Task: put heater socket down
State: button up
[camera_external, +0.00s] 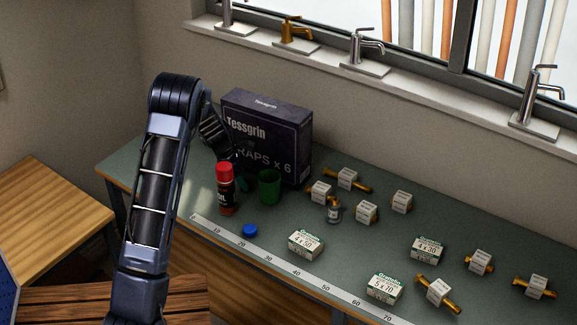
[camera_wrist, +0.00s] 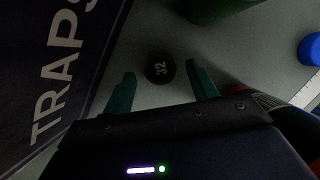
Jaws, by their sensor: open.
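The heater socket (camera_wrist: 160,67) shows in the wrist view as a small dark round piece marked 32, on the grey-green bench top. My gripper (camera_wrist: 161,76) is open, with one teal finger on each side of the socket and a visible gap to both. I cannot tell the height of the fingertips above the bench. In the external view my gripper (camera_external: 241,182) is low between the dark box and the red-capped bottle, partly hidden by them and my arm. The socket cannot be made out there.
The dark Tessgrin traps box (camera_external: 266,138) stands close behind my gripper. A red-capped bottle (camera_external: 226,190), a green cup (camera_external: 269,188) and a blue cap (camera_external: 250,230) are close by. Small cartons and labelled brass fittings cover the bench's right; a ruler strip (camera_external: 290,268) lines the front edge.

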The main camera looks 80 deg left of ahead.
jog(key=v, duration=1)
jog(key=shift+r, duration=0.3)
jog(key=shift+s, duration=0.1)
jog(key=w+d+r+m, duration=0.4)
jog(key=w+d+r, duration=0.2)
jog(key=d, duration=0.4)
jog(key=w+d+r+m, duration=0.5)
jog(key=w+d+r, duration=0.1)
jog(key=d, duration=0.4)
jog(key=w+d+r+m+h, duration=0.1)
jog(key=d+r+m, duration=0.3)
jog(key=d, duration=0.6)
jog(key=w+d+r+m, duration=0.1)
jog(key=d+r+m, duration=0.3)
jog(key=d, duration=0.6)
jog(key=s+d+r+m, duration=0.25)
jog(key=d+m, duration=0.25)
jog(key=d, duration=0.5)
jog(key=s+d+r+m, duration=0.1)
jog(key=s+d+m, duration=0.35)
jog(key=d, duration=0.45)
jog(key=s+d+f+m+y, duration=0.1)
jog(key=s+d+f+m, duration=0.1)
jog(key=s+d+m, duration=0.7)
jog(key=shift+s+d, duration=0.8)
jog(key=shift+s, duration=0.35)
